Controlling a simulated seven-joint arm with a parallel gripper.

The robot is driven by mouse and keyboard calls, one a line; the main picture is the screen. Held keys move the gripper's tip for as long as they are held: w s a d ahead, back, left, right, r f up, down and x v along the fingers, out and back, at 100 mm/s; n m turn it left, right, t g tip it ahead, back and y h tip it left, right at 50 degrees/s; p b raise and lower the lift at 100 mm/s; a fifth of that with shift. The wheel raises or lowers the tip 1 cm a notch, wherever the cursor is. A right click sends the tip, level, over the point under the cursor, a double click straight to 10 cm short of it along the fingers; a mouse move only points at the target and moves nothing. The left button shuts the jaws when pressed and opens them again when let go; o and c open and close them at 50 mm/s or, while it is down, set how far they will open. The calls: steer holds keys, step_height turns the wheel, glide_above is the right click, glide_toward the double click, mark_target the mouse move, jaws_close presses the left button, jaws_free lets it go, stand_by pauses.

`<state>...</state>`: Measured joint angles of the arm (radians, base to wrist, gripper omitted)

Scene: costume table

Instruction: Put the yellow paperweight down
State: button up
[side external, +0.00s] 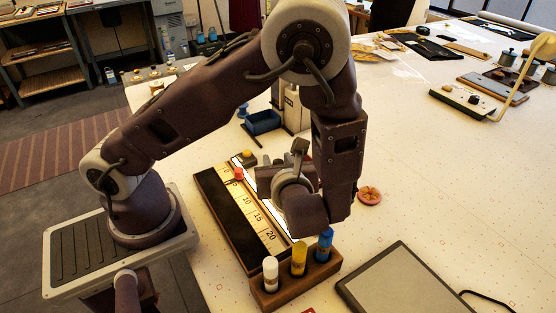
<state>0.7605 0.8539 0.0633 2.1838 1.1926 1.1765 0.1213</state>
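A small yellow-topped, dark-sided object (248,155), possibly the yellow paperweight, shows at the far end of the ruler board, just left of my gripper and apart from it in the picture. I cannot tell whether it rests on the board or on the white strip beside it. My gripper (268,182) hangs over the white strip and the board's right side, below my bent arm.
The ruler board (218,205) carries a small pink-red piece (238,174). A wooden rack (296,284) in front holds white, yellow and blue bottles. A flat grey tablet (408,285) lies right of it. A red round piece (369,195) and a blue tray (262,122) lie nearby. The table's right side has free room.

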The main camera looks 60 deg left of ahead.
steer(key=shift+o, duration=0.8)
steer(key=shift+d+r, duration=0.25)
steer(key=v, duration=1.1)
steer(key=s+a+r+n+h, duration=0.2)
steer(key=s+r+n+h, duration=0.3)
steer(key=n, duration=0.6)
steer(key=s+a+r+n+h, duration=0.2)
steer(key=s+r+n+h, duration=0.3)
steer(key=n, duration=0.6)
step_height(320, 180, up, 3)
steer(key=h, duration=0.2)
steer(key=shift+a+f+t+h, duration=0.25)
steer(key=shift+a+t+h, duration=0.05)
